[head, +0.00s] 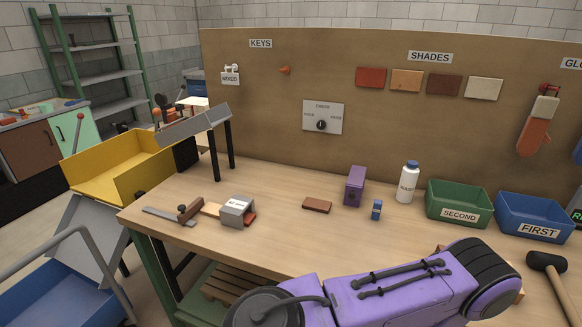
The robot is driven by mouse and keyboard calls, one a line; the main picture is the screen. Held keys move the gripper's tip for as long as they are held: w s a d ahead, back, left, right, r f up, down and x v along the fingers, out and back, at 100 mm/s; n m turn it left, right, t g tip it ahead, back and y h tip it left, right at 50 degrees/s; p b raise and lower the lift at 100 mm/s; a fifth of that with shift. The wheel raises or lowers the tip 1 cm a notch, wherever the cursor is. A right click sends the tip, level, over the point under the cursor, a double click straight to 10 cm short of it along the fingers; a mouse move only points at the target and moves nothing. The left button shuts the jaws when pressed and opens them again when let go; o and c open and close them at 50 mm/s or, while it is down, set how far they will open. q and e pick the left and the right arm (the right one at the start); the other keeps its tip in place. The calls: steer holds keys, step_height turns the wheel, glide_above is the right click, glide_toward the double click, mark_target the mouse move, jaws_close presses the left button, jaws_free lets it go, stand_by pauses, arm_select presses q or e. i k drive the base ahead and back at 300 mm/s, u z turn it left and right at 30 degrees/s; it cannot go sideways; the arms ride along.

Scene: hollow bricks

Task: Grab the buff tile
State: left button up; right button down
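A tan, buff-coloured tile (407,80) is fixed on the brown board under the SHADES label, second from the left among the samples. A light tan flat piece (210,209) also lies on the workbench, partly hidden beside a grey labelled block (237,210); I cannot tell its full shape. A purple arm of mine crosses the bottom of the head view over the bench's front. Neither gripper's fingers show.
A brown tile (317,205), purple box (355,186), small blue item (377,209) and white bottle (407,182) stand on the workbench (280,235). Green SECOND bin (459,203) and blue FIRST bin (535,217) are at right. A mallet (548,264) lies at the right edge.

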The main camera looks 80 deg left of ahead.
mark_target(211, 209)
steer(key=z, duration=0.2)
steer(key=k, duration=1.4)
steer(key=u, duration=1)
